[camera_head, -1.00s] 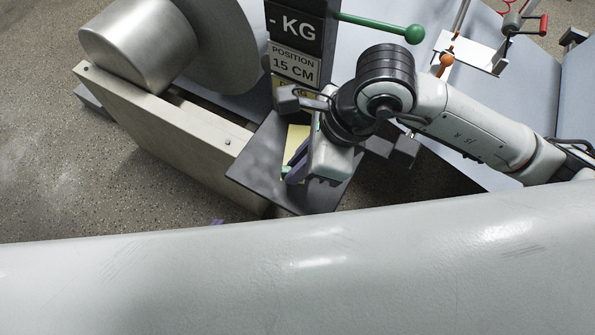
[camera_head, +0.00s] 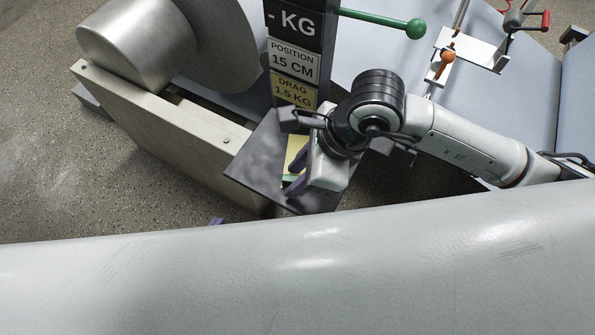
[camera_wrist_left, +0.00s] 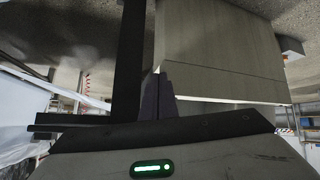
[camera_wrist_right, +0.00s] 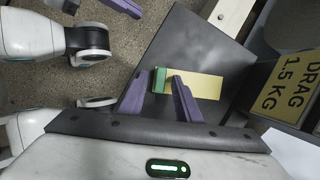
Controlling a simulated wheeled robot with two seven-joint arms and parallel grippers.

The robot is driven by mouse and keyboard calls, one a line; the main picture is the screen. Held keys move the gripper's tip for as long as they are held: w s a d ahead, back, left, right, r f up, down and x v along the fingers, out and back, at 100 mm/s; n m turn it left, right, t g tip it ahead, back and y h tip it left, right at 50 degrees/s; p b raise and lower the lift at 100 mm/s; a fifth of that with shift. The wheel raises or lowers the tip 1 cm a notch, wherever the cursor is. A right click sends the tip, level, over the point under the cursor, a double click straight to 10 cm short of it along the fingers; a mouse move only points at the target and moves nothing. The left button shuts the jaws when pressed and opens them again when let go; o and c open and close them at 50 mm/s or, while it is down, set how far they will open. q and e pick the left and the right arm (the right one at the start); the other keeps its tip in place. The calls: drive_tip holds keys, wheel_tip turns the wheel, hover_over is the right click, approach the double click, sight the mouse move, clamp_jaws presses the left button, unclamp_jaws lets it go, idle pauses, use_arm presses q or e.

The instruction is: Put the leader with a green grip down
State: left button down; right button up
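The leader, a yellow strip (camera_wrist_right: 203,84) with a green grip (camera_wrist_right: 159,80), is at the dark tray (camera_wrist_right: 192,45). In the head view its yellow part (camera_head: 295,150) shows beside my right gripper (camera_head: 297,172). My right gripper (camera_wrist_right: 165,80) has its purple fingers apart, one on each side near the green grip, with a visible gap. I cannot tell whether the leader lies flat on the tray. My left gripper (camera_wrist_left: 157,82) shows its fingers together, with nothing seen between them. Only a purple tip shows in the head view.
A dark post with a yellow DRAG 1.5 KG plate (camera_head: 293,92) stands right behind the tray. A green-knobbed lever (camera_head: 415,29) sticks out from it. A large metal roll (camera_head: 138,45) and beige frame (camera_head: 165,125) are at left.

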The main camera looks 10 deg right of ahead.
drive_tip(key=p+v, duration=0.2)
drive_tip(key=v, duration=1)
